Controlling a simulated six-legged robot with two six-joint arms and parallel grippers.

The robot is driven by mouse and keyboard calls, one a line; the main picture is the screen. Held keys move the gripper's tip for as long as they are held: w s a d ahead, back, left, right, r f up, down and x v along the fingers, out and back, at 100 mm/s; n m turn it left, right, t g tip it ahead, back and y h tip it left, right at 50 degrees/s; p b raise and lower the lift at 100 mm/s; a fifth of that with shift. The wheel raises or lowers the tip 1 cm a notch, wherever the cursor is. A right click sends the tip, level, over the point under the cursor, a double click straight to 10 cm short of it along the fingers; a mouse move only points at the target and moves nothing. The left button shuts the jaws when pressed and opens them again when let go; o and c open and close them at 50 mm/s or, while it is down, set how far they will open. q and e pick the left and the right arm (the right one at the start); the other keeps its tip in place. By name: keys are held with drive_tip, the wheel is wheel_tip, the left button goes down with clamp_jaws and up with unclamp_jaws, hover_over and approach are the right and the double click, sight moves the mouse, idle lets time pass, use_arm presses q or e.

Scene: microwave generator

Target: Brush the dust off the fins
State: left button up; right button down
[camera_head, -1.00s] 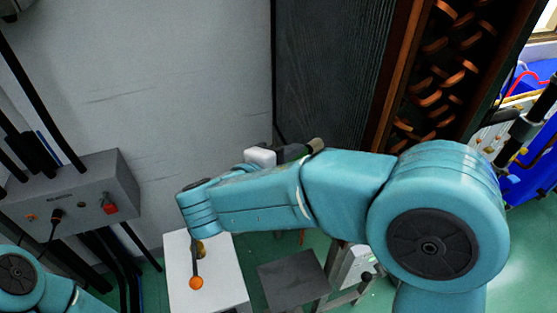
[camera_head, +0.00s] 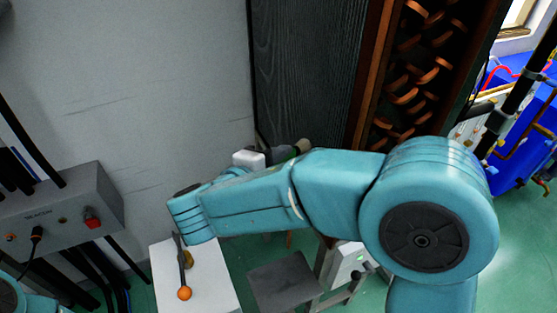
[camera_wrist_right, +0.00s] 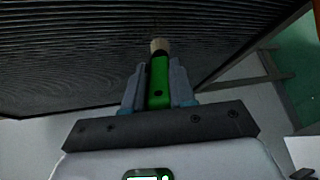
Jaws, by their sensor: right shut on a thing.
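The black finned panel (camera_head: 305,70) stands upright beyond my right arm. In the right wrist view its dark fins (camera_wrist_right: 80,55) fill the top as close parallel ridges. My right gripper (camera_wrist_right: 158,75) is shut on a brush with a green handle (camera_wrist_right: 158,88) and a pale tip (camera_wrist_right: 160,46). The tip points at the fins and overlaps them in the picture; I cannot tell whether it touches. In the head view the gripper (camera_head: 282,154) is partly hidden behind my arm, with the brush's tan end (camera_head: 302,146) at the panel's lower part. My left gripper is out of view.
Copper coils (camera_head: 410,85) sit in a brown frame right of the panel. A white stand (camera_head: 205,280) with an orange-ended rod (camera_head: 185,293), a grey stool (camera_head: 285,282) and a wall control box (camera_head: 55,215) are lower left. Blue equipment (camera_head: 530,130) is at right.

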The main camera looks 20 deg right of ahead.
drive_tip(key=shift+d, duration=0.3)
drive_tip(key=shift+s+b, duration=1.5)
drive_tip(key=shift+s, duration=1.75)
drive_tip(key=shift+w+p, duration=0.4)
drive_tip(key=shift+w, duration=2.85)
drive_tip(key=a, duration=0.6)
drive_tip(key=shift+p, duration=0.35)
drive_tip(key=shift+s, duration=0.1)
